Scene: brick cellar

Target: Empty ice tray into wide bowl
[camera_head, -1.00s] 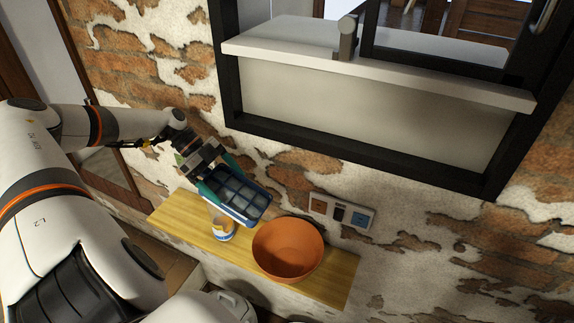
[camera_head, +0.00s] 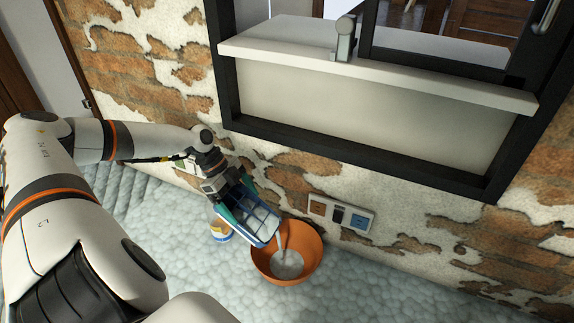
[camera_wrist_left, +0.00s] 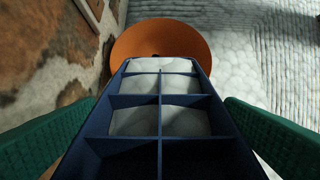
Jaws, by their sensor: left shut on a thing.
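The dark blue ice tray (camera_head: 254,217) is tilted down over the orange wide bowl (camera_head: 309,263) in the head view. A pale grey strand runs from the tray's low edge into the bowl, and pale grey matter lies inside the bowl. My left gripper (camera_head: 228,196) is shut on the near end of the tray. In the left wrist view its green fingers flank the tray (camera_wrist_left: 158,140); the far compartments hold pale matter, the nearest look dark. The bowl (camera_wrist_left: 130,40) shows beyond the tray. My right gripper is not in view.
A white, yellow and blue tub (camera_head: 221,233) stands just left of the bowl, partly hidden by the tray. A socket panel (camera_head: 341,213) is on the brick wall (camera_head: 170,80) behind. A pale, bumpy surface (camera_head: 400,290) spreads around the bowl, clear at right.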

